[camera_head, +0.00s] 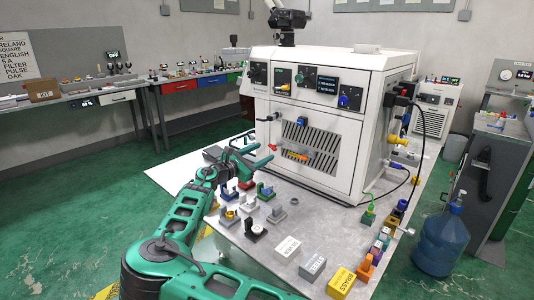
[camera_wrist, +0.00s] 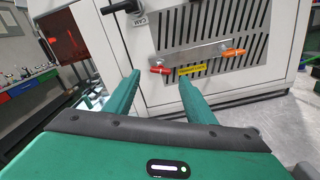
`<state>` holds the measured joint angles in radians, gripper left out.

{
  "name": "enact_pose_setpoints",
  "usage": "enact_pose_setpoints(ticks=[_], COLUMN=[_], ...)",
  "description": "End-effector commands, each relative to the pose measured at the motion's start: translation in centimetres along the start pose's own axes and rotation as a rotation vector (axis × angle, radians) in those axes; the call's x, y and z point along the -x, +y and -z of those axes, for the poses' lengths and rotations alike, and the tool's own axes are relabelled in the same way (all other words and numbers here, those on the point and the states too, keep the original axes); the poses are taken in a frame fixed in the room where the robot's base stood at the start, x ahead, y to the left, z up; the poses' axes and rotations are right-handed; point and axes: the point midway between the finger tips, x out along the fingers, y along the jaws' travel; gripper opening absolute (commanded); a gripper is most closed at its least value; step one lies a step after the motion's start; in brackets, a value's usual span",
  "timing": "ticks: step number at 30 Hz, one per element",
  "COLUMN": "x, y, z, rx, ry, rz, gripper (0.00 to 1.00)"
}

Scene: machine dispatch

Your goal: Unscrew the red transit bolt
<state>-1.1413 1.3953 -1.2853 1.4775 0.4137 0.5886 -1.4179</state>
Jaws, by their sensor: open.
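The red transit bolt (camera_wrist: 160,70) sticks out at the left end of a grey metal bar (camera_wrist: 195,56) on the front of the white machine. It also shows in the head view (camera_head: 271,147). A yellow label lies under the bar, just right of the bolt. My gripper (camera_wrist: 160,77) is open and empty in front of the machine. Its two green fingers point at the panel, and in the wrist view the bolt appears between the fingertips. I cannot tell how much depth separates them. In the head view my gripper (camera_head: 264,151) is just left of the bolt.
An orange bolt (camera_wrist: 235,53) is at the bar's right end. The white machine (camera_head: 345,185) has a slotted vent behind the bar and a black handle above left. Several small fixtures and labelled blocks stand on the grey table (camera_head: 300,225) below my arm.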

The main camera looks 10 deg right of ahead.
Motion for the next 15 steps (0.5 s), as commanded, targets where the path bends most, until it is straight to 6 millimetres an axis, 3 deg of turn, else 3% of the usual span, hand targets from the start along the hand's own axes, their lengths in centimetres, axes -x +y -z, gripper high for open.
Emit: enact_pose_setpoints(ticks=[6,15], x=[-3.0,-4.0], y=[-0.1,0.0], z=[0.0,0.0], rx=[0.001,0.001], ry=[-0.001,0.0], rz=[0.001,0.0], gripper=[0.5,0.5])
